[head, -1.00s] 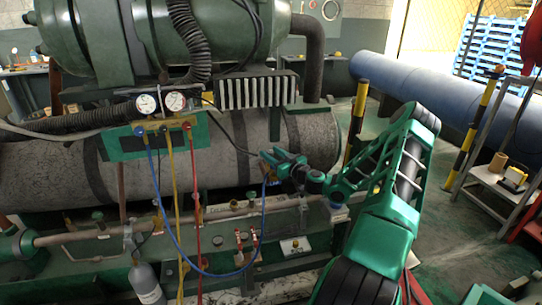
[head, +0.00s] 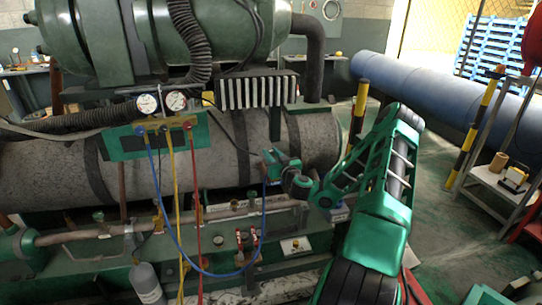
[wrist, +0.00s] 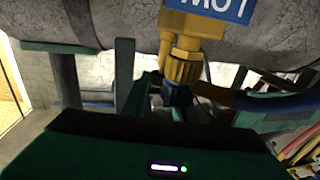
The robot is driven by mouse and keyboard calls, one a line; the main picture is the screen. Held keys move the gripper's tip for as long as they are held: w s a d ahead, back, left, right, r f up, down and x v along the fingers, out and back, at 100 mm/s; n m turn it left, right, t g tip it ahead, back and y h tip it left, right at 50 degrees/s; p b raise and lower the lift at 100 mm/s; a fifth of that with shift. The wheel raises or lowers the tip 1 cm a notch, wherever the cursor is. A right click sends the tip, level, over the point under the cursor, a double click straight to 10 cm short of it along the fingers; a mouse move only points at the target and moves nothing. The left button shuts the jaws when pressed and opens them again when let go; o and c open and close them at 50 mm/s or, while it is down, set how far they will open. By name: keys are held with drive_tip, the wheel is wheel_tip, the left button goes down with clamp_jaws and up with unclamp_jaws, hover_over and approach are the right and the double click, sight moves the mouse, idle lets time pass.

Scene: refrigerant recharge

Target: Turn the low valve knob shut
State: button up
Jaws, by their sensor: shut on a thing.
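The low valve shows in the wrist view as a brass fitting (wrist: 184,68) under a blue sign (wrist: 222,8) whose letters read LOW upside down. A small dark blue knob (wrist: 178,94) sits at the fitting's near end, between the fingers of my gripper (wrist: 176,103). The gripper is shut on this knob. In the head view my gripper (head: 268,162) is at the right part of the grey tank, and it hides the valve and knob there. A blue hose (head: 264,215) hangs down beside the gripper; its end shows right of the fitting in the wrist view (wrist: 268,101).
The gauge manifold (head: 160,144) with two dials hangs left of my gripper, with yellow (head: 177,220) and red (head: 198,220) hoses. Pipework (head: 115,231) runs below the tank (head: 220,160). A small shelf cart (head: 500,185) stands at the right.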

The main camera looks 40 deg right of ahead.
drive_tip(key=shift+w+a+r+m+h, duration=0.15)
drive_tip(key=shift+m+h, duration=0.15)
drive_tip(key=shift+h, duration=0.15)
drive_tip(key=shift+w+a+r+m+h, duration=0.1)
drive_tip(key=shift+m+h, duration=0.2)
drive_tip(key=shift+h, duration=0.15)
drive_tip(key=shift+d+m+g+h, duration=0.15)
drive_tip(key=shift+m+g+h, duration=0.25)
drive_tip(key=shift+g+h, duration=0.15)
drive_tip(key=shift+s, duration=0.1)
drive_tip(key=o, duration=1.1)
drive_tip(key=shift+c, duration=0.2)
drive_tip(key=shift+f, duration=0.1)
drive_tip(key=shift+f, duration=0.1)
